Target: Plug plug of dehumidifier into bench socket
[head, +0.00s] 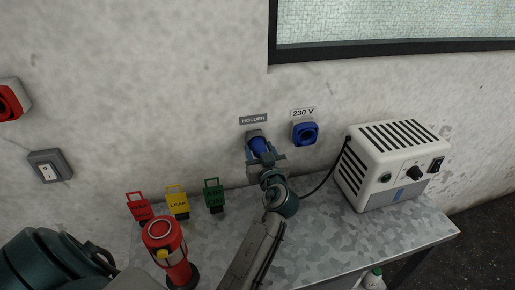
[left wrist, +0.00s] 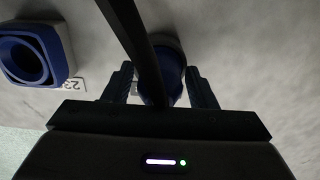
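The blue plug (head: 259,146) sits in the grey holder (head: 254,134) on the wall, under the HOLDER label. My left gripper (head: 266,158) is at the plug, with its fingers on either side of it. In the left wrist view the plug (left wrist: 172,74) lies between the fingers, which look apart from it; the dark cable crosses in front and hides part of it. The blue bench socket (head: 305,133), labelled 230 V, is empty, just right of the holder; it also shows in the left wrist view (left wrist: 30,55). The white dehumidifier (head: 391,165) stands on the bench. My right gripper is out of view.
The black cable (head: 322,183) runs from the dehumidifier towards the holder. Red, yellow (head: 178,203) and green (head: 214,196) tags stand along the wall at left. A red lamp-like object (head: 171,256) stands at the bench's front left. The bench (head: 325,225) is clear before the dehumidifier.

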